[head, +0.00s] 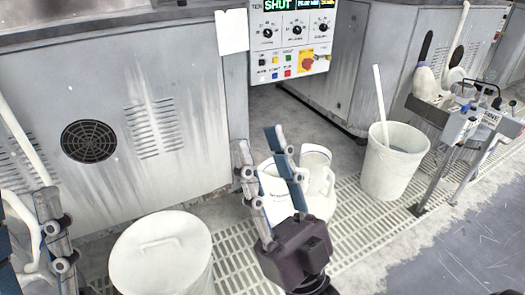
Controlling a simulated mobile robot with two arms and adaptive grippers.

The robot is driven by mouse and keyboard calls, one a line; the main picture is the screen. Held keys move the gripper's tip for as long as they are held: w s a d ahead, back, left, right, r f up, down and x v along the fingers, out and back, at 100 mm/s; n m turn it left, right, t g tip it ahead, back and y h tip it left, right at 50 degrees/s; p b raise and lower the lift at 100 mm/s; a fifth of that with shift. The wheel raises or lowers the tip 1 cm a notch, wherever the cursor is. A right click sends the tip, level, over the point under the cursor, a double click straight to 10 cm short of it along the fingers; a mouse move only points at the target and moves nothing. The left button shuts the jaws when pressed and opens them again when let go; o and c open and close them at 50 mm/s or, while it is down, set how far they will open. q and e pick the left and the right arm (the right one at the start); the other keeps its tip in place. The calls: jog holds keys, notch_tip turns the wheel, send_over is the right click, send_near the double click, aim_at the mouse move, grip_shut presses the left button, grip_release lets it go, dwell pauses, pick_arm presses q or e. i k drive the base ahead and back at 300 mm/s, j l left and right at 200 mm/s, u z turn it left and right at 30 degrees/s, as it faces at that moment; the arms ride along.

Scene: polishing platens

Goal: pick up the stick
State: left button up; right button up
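The white stick (380,94) leans upright in a white bucket (388,170) right of centre, its upper half standing above the rim and its lower end hidden inside. My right gripper (259,144) points up at the lower centre, its two fingers apart and nothing seen between them. It is well to the left of the bucket and stick. Part of my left gripper (50,215) shows at the lower left edge; it is cut off by the frame, so its opening is unclear.
White jugs (318,180) stand behind my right gripper. A lidded white drum (160,255) is at the lower left. A grey machine with a control panel (293,40) fills the back. A metal stand (455,125) with tools is right of the bucket. Open floor lies lower right.

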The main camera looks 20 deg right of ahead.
aim_at(375, 67)
jog(key=z, duration=0.25)
jog(key=i+l+z, duration=0.2)
jog(key=l+z, duration=0.3)
jog(key=i+l+z, duration=0.3)
jog(key=z, duration=0.15)
jog(key=i+l+z, duration=0.15)
jog(key=i+l, duration=0.55)
jog(key=i, duration=0.15)
